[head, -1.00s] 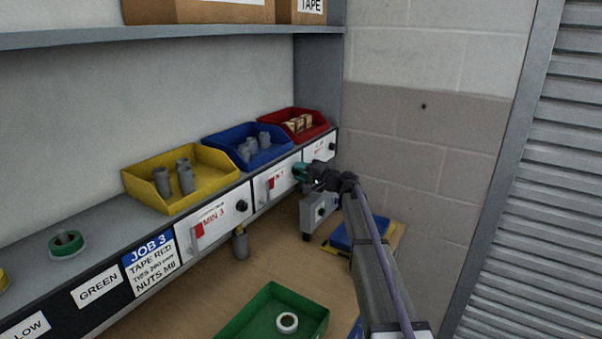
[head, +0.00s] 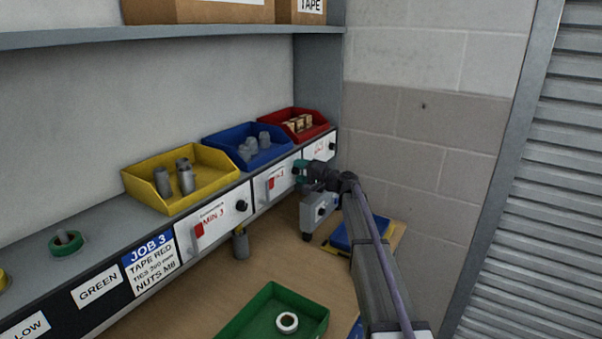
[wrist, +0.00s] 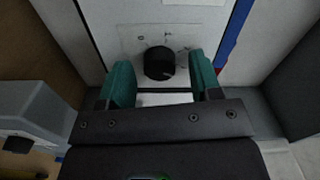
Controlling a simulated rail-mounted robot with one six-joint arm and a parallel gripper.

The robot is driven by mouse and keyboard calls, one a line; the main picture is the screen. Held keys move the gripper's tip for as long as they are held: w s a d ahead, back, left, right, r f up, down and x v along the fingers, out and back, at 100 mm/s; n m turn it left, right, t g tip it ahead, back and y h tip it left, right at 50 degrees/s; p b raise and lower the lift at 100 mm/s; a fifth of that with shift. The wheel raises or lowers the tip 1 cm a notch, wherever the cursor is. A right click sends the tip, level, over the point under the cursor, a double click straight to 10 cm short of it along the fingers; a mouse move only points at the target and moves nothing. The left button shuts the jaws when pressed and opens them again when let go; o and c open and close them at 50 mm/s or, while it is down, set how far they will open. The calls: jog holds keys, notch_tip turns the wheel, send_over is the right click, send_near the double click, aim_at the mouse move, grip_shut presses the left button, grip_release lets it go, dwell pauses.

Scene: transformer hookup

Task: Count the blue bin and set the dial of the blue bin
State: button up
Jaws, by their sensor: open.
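The blue bin (head: 228,137) sits on the shelf between the yellow and red bins and holds several grey cylindrical parts (head: 250,147). Below it is a white panel (head: 262,192) with a red marker and red print too small to read. My gripper (head: 301,172) is in front of this panel's right end and hides its dial in the head view. In the wrist view my gripper (wrist: 160,84) is open, with one green fingertip on each side of a black dial (wrist: 159,63). Gaps show between the fingertips and the dial.
The yellow bin (head: 150,198) with grey cylinders has a "MIN 3" panel (head: 222,220) and its own dial (head: 241,206). The red bin (head: 325,133) holds tan pieces. A green tray (head: 245,318) with a white ring lies on the bench. A job card (head: 150,262) hangs left.

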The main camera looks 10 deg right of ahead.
jog(key=v, duration=1)
jog(key=shift+s+d, duration=0.3)
